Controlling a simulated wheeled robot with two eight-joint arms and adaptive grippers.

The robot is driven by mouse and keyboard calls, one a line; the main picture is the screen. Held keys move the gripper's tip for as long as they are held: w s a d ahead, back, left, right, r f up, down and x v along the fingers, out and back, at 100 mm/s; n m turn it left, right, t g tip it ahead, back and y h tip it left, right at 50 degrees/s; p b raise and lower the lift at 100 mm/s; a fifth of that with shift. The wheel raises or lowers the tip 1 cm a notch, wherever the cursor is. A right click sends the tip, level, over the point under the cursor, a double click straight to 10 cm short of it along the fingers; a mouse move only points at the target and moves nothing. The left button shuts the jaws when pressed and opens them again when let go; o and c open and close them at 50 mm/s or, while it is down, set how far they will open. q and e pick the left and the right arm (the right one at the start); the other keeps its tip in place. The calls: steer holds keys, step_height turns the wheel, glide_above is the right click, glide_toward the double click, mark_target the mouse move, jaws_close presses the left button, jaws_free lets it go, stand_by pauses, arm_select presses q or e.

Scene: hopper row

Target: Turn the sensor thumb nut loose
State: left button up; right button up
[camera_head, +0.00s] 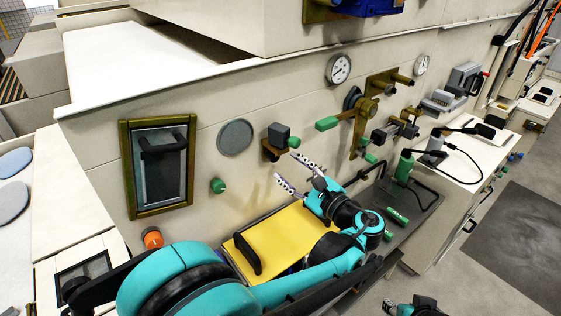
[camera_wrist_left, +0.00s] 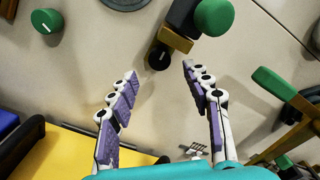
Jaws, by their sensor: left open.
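The sensor (camera_head: 279,135) is a dark grey block on a brass-coloured bracket (camera_head: 269,151) on the beige wall. A round green knob (camera_head: 294,142), which looks like the thumb nut, sits on its front; it also shows at the top of the left wrist view (camera_wrist_left: 214,17). My left gripper (camera_head: 287,170) is open and empty, just below the sensor. In the left wrist view, its fingers (camera_wrist_left: 160,72) are spread below the bracket, apart from the green knob. A small black round part (camera_wrist_left: 159,57) shows under the bracket. Part of my right gripper (camera_head: 415,305) shows at the bottom edge.
A yellow panel (camera_head: 285,238) with a black handle lies below my left gripper. A green-handled brass lever (camera_head: 340,119) is right of the sensor. A grey disc (camera_head: 235,137), a small green knob (camera_head: 218,186) and a framed hatch (camera_head: 158,165) are to the left.

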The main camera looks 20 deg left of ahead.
arm_select(q)
steer(key=v, duration=0.6)
steer(key=shift+d, duration=0.15)
stand_by(0.4)
